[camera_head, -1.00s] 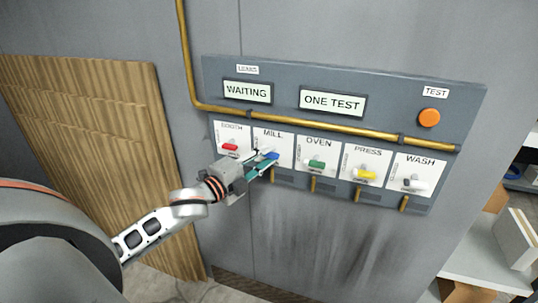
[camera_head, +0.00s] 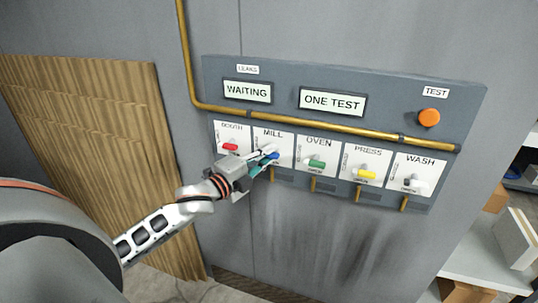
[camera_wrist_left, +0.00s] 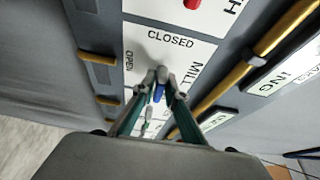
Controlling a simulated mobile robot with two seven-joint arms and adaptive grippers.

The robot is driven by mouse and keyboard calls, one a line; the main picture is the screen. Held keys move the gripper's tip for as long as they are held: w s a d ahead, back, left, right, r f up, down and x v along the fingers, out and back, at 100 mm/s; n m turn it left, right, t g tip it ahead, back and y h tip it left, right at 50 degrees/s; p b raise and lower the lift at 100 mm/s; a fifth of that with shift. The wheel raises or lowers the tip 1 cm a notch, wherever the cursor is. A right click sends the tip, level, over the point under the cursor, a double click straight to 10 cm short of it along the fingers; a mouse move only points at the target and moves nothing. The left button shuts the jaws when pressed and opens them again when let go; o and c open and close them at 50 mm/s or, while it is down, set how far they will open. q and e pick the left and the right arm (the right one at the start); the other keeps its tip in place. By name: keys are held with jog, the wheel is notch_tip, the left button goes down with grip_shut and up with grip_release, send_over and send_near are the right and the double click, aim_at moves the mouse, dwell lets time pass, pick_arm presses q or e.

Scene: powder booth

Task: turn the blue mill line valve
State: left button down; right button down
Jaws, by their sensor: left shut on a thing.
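The blue mill line valve (camera_head: 274,156) is on the white MILL plate (camera_head: 284,137) of the wall panel, second from the left. My left gripper (camera_head: 270,152) is at this valve, its fingers closed around the handle. In the left wrist view the blue handle (camera_wrist_left: 158,92) shows between the two fingertips (camera_wrist_left: 156,76). The CLOSED and OPEN labels on the plate are readable there, but the fingers hide part of the valve, so I cannot tell its exact angle. My right gripper is not in view.
A red booth valve (camera_head: 230,147) sits close on the left, a green oven valve (camera_head: 316,164) on the right. A brass pipe (camera_head: 330,130) crosses above. An orange test button (camera_head: 429,117) is at upper right.

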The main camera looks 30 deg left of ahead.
pick_arm(q)
jog(key=n+t, duration=0.2)
jog(key=n, duration=0.3)
jog(key=n+y, duration=0.1)
jog(key=n, duration=0.1)
jog(key=n+t+y+p, duration=0.1)
jog(key=n, duration=0.2)
jog(key=shift+n+t, duration=0.3)
jog(key=n+y+p, duration=0.1)
jog(key=n+y, duration=0.1)
jog(key=n, duration=0.2)
jog(key=shift+n+t, duration=0.3)
jog(key=shift+n, duration=0.1)
jog(key=n+y+p, duration=0.1)
jog(key=n+y, duration=0.1)
jog(key=n, duration=0.1)
jog(key=n+y+p, duration=0.1)
jog(key=n, duration=0.2)
jog(key=shift+y, duration=0.4)
jog(key=shift+f+n, duration=0.1)
jog(key=shift+n, duration=0.5)
jog(key=c, duration=2.2)
grip_release()
jog(key=shift+o, duration=0.2)
jog(key=shift+s, duration=0.1)
